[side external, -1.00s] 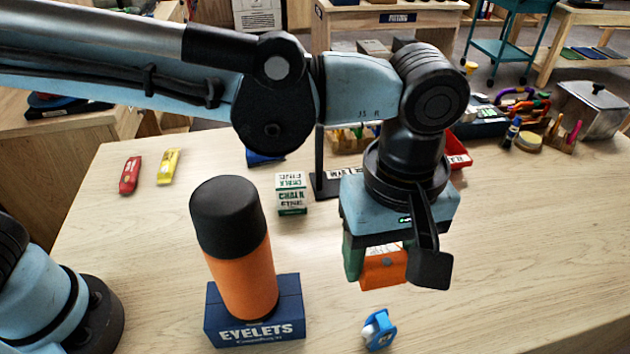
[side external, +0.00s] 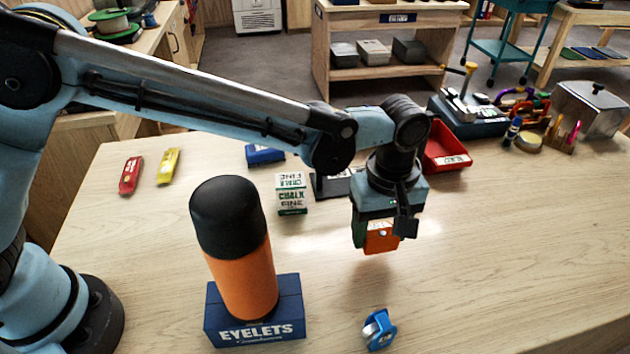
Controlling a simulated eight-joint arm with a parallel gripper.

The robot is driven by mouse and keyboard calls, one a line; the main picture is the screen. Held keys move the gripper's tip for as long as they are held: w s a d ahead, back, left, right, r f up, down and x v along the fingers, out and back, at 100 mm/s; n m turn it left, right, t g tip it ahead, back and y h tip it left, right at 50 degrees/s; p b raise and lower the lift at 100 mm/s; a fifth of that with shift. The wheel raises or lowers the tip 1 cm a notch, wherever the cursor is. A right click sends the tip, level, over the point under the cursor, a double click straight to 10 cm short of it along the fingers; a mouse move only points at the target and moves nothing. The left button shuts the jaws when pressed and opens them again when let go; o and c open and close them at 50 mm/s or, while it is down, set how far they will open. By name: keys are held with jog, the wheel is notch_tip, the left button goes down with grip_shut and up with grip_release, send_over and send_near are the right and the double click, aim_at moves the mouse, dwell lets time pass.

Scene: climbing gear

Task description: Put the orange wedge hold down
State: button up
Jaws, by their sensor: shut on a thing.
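The orange wedge hold (side external: 380,238) is held between the fingers of my gripper (side external: 382,232), right of the middle of the side view. My gripper is shut on it and points down. The wedge hangs just over bare wooden table (side external: 480,270). A soft shadow lies under it. I cannot tell if its lower edge touches the table. Part of the wedge is hidden by the fingers.
A black-capped orange bottle (side external: 236,250) and a blue eyelets box (side external: 260,315) stand front left. A chalk box (side external: 291,195) is left of my gripper. A red bin (side external: 443,150) is behind. A small blue item (side external: 380,329) lies in front.

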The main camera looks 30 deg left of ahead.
aim_at(376, 245)
jog(key=shift+f, duration=2.05)
jog(key=shift+f, duration=0.15)
jog(key=o, duration=1.1)
